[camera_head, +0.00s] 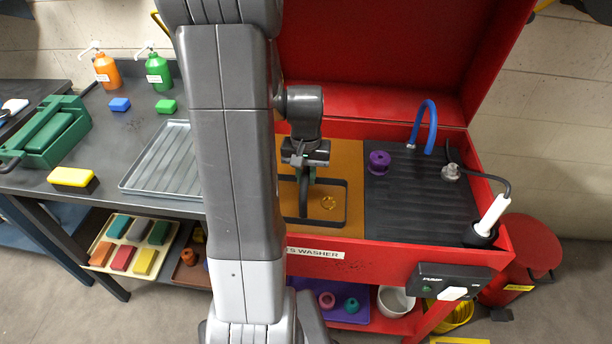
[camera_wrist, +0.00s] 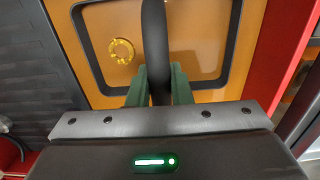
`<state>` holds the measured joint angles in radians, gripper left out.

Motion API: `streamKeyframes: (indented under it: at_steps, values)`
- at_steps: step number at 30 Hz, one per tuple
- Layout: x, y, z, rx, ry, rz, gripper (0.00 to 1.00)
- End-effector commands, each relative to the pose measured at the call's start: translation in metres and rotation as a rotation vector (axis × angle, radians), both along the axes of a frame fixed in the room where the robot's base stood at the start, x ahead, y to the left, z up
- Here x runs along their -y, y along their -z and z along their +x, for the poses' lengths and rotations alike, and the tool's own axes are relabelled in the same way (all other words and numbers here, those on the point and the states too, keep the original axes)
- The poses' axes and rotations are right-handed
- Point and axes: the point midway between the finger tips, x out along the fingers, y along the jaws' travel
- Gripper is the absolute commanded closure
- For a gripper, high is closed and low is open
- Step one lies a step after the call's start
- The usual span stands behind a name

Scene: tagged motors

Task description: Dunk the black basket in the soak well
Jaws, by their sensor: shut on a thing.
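The black basket (camera_head: 346,205) is a dark rectangular frame with an upright handle, over the orange soak well (camera_head: 350,156) on the left of the red parts washer. My gripper (camera_head: 305,168) is above it, shut on the basket's handle, seen close in the wrist view (camera_wrist: 155,35). The green fingers (camera_wrist: 160,85) press on both sides of the handle. A yellow ring (camera_head: 328,202) shows inside the basket's outline, also in the wrist view (camera_wrist: 121,51). I cannot tell how deep the basket sits in the orange surface.
A ribbed dark drain board (camera_head: 415,205) lies right of the well, with a purple part (camera_head: 379,162) and a blue hose (camera_head: 428,118). A white-handled tool (camera_head: 492,213) stands at the right. A grey tray (camera_head: 160,165) lies on the left bench. The red lid stands open behind.

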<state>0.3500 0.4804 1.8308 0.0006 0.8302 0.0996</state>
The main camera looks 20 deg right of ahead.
Motion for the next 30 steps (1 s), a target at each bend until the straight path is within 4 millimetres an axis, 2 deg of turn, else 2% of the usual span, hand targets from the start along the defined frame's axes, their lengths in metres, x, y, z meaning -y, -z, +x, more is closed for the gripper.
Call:
streamKeyframes:
  at_steps: [1,30]
  values:
    - [0.000,-0.008,0.001,0.003,0.000,-0.001,1.00]
    - [0.000,-0.082,0.001,0.003,0.000,-0.001,1.00]
